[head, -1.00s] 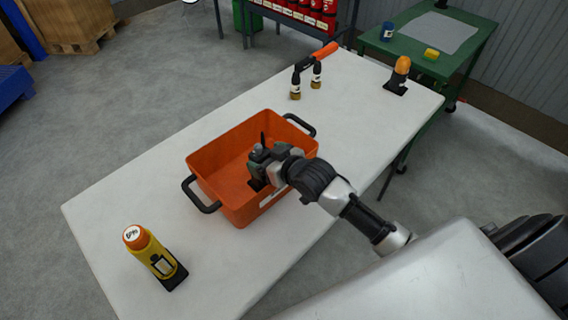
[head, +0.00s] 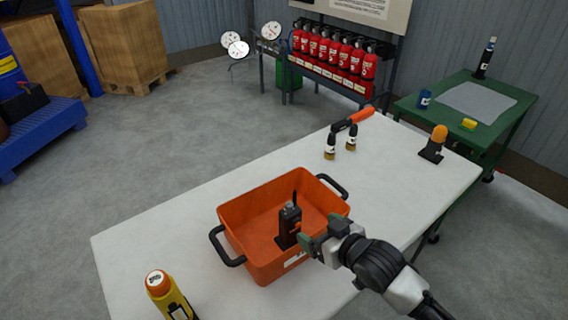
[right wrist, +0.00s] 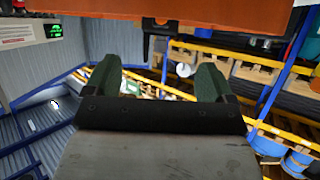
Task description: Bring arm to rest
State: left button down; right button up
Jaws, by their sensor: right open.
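My right gripper (head: 318,235) is open and empty at the right front side of the orange bin (head: 235,262). In the right wrist view my right gripper (right wrist: 158,78) shows its two green-grey fingers spread with nothing between them. The bin's orange underside or wall (right wrist: 200,9) fills the top of that view. A black handheld device with a short antenna (head: 289,222) stands inside the bin, to the left of the gripper and apparently apart from it. My left gripper is not in view.
The bin sits on a white table (head: 150,230). Two dark-and-brass fittings (head: 331,147), an orange-handled item (head: 352,120) and an orange beacon (head: 437,142) stand toward the far end. A green table (head: 510,117) is behind.

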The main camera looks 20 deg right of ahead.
jog(key=s+a+f+m+g+h, duration=0.15)
jog(key=s+f+g, duration=0.3)
jog(key=s, duration=0.65)
jog(key=s+d+f+g+h, duration=0.1)
jog(key=s+f+g+h, duration=0.3)
jog(key=s, duration=0.6)
notch_tip(320, 180, down, 26)
jog(key=s+g+y, duration=0.2)
jog(key=s+d+f+g, duration=0.1)
jog(key=s+d+f, duration=0.1)
jog(key=s+f, duration=1.2)
jog(key=shift+s+d+f+h, duration=0.2)
jog(key=shift+s+f+h, duration=0.15)
jog(key=shift+s, duration=0.2)
